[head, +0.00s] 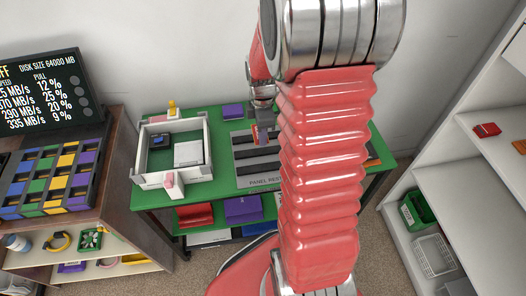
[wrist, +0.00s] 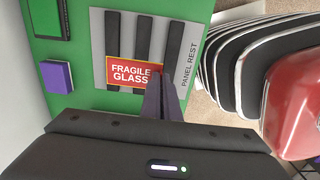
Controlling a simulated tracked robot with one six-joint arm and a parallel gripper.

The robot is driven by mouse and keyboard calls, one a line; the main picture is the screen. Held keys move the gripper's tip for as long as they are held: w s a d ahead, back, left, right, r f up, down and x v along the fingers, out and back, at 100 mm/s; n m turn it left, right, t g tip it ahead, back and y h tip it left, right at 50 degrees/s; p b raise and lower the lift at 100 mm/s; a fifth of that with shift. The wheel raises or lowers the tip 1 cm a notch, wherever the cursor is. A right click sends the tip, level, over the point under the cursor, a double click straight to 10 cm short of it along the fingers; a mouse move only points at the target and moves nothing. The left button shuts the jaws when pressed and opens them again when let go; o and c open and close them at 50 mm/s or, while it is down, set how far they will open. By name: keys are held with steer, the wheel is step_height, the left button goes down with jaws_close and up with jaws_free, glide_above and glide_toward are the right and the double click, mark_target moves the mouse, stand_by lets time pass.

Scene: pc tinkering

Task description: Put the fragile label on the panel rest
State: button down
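The panel rest (wrist: 187,68) is a grey plate with dark parallel bars on the green bench. The label lies across the bars in that view; I cannot tell whether it touches them. In the head view my gripper (head: 264,132) is over the panel rest (head: 246,182), partly hidden by my arm.
A white open-topped case (head: 150,181) stands left of the panel rest on the green bench (head: 150,198). A purple block (wrist: 56,77) lies beside the rest. A rack of coloured blocks (head: 50,180) is on the left table. White shelves (head: 450,180) stand at right.

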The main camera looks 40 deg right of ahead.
step_height(320, 180, down, 6)
steer(key=shift+r, duration=0.15)
stand_by(0.3)
steer(key=shift+f, duration=1.9)
steer(key=c, duration=2)
jaws_free()
step_height(320, 180, up, 12)
steer(key=shift+r, duration=0.1)
